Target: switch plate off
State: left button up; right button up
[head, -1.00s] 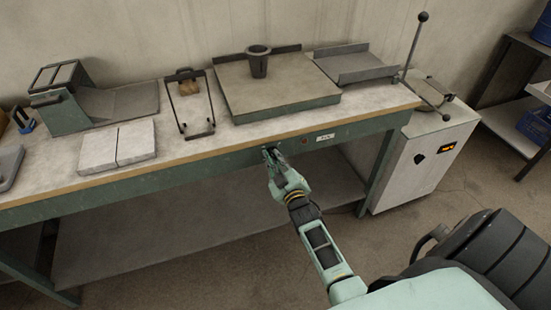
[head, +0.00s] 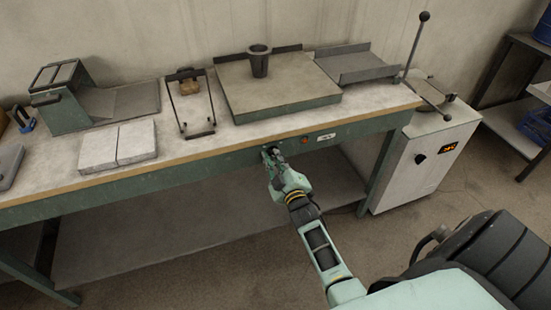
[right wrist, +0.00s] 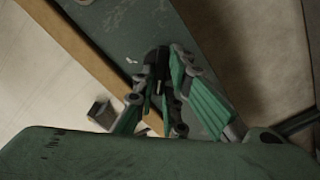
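The plate (head: 290,93) is a thick slab with green sides on the bench, with a dark crucible-like cup (head: 259,62) standing on it. On the green bench front below it are a small red-orange lamp (head: 305,139) and a white label (head: 326,137). My right gripper (head: 269,153) is at the bench front, left of the lamp. In the right wrist view its fingers (right wrist: 163,75) converge close together around dark parts against the green panel. I cannot tell whether these are fingertips or a switch knob; any switch there is hidden. My left gripper is not in view.
A wire-handled frame (head: 190,102), pale blocks (head: 118,146) and a green-sided device (head: 62,107) stand left on the bench. A dark tray (head: 355,66) is right of the plate. A white cabinet (head: 420,165) with a lit orange display stands at the bench's right end.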

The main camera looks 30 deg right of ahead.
jog(key=o, duration=0.4)
jog(key=v, duration=1.2)
jog(key=shift+a+f, duration=0.1)
